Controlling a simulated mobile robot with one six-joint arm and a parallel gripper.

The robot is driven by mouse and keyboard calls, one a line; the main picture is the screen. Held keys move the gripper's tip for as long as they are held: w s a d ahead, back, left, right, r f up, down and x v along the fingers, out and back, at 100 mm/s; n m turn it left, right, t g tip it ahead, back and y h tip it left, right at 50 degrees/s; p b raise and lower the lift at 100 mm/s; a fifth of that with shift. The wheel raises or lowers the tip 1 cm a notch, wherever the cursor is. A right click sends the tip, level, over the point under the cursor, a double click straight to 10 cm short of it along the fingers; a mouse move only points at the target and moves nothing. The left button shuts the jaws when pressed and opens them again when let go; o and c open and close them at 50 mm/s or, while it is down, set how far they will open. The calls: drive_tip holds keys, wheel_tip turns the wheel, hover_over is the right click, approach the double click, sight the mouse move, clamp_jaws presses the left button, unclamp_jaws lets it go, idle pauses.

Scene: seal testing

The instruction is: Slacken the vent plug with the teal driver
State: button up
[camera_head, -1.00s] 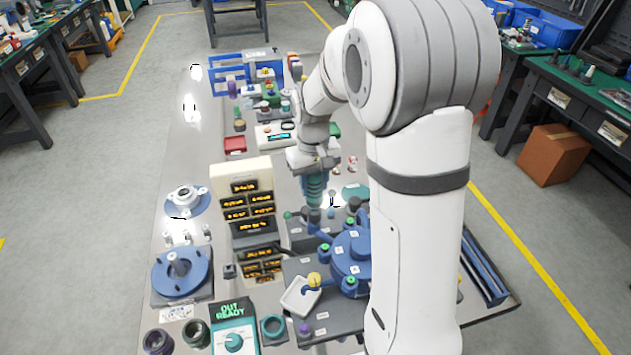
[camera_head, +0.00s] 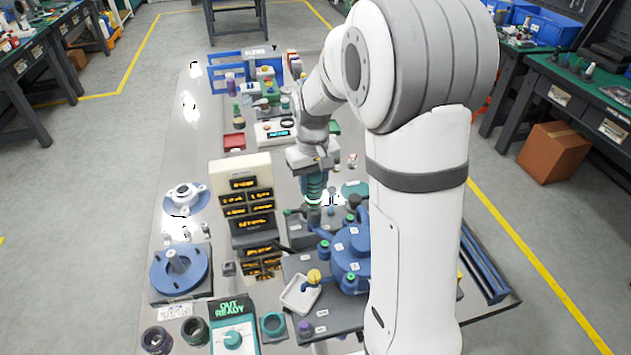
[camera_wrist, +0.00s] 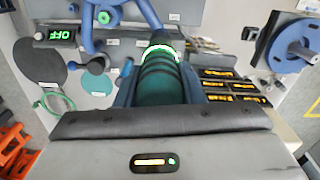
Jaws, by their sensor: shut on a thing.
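The teal driver, with a ribbed handle, is between the fingers of my gripper (camera_wrist: 158,90) in the wrist view, and the fingers are shut on it. In the head view the driver (camera_head: 314,184) hangs upright below my gripper (camera_head: 314,192), over the dark plate behind the blue round body (camera_head: 352,250). The driver's tip is hidden in the wrist view and too small to make out in the head view. Small green-capped fittings stand around the blue body; one green cap (camera_wrist: 104,17) shows left of the driver in the wrist view. I cannot tell which part is the vent plug.
A cream display stand (camera_head: 226,178) with amber readouts is left of the driver. A white tray (camera_head: 290,304) and a yellow knob (camera_head: 314,277) are at the front of the plate. A blue flange (camera_head: 158,280) is at the left. Blue rails (camera_head: 482,262) lie at the right.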

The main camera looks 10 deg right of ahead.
drive_tip(key=shift+r, duration=0.15)
idle(0.8)
drive_tip(key=shift+r+p, duration=2.5)
drive_tip(key=shift+r, duration=1.05)
drive_tip(key=shift+f, duration=0.1)
